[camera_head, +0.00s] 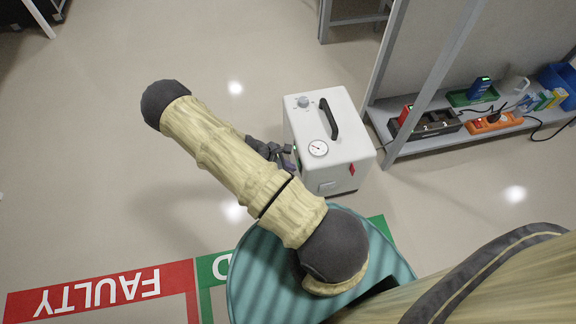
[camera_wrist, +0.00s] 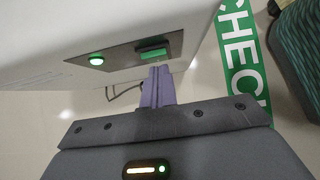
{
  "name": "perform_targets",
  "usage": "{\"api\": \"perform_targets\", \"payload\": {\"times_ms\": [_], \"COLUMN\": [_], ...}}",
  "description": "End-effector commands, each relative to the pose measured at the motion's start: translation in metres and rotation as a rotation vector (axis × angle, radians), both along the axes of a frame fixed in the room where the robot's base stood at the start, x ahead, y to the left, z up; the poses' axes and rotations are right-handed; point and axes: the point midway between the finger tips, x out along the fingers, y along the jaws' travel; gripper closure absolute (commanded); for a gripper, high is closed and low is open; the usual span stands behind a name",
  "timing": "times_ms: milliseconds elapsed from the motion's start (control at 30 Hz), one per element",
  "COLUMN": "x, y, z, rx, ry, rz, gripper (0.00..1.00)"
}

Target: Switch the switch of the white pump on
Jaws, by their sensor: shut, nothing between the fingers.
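The white pump (camera_head: 342,158) stands on the floor, with a black handle, a grey knob and a round gauge on top. In the wrist view its white side (camera_wrist: 75,38) carries a grey plate with a green rocker switch (camera_wrist: 153,54) and a round green lamp (camera_wrist: 96,60) that looks lit. My gripper (camera_wrist: 160,69) is shut, its purple fingers together and empty. Their tips are right at the switch's edge; I cannot tell whether they touch it. In the head view my gripper (camera_head: 288,160) is at the pump's left side, partly hidden by my arm.
A grey shelf (camera_head: 440,128) with boxes, a power strip and small devices stands right of the pump. A red FAULTY floor sign (camera_head: 105,290) and a green sign (camera_head: 222,266) are in front. The floor left of the pump is clear.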

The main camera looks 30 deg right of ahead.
Motion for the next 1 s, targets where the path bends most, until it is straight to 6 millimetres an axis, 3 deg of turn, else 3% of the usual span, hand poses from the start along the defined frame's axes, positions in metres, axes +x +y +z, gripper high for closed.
{"api": "perform_targets", "payload": {"times_ms": [533,1000], "x": [0.0,0.001], "y": [-0.001,0.003], "z": [0.016,0.016], "rx": [0.001,0.002], "ry": [0.0,-0.001], "rz": [-0.001,-0.002], "gripper": [1.0,1.0]}}
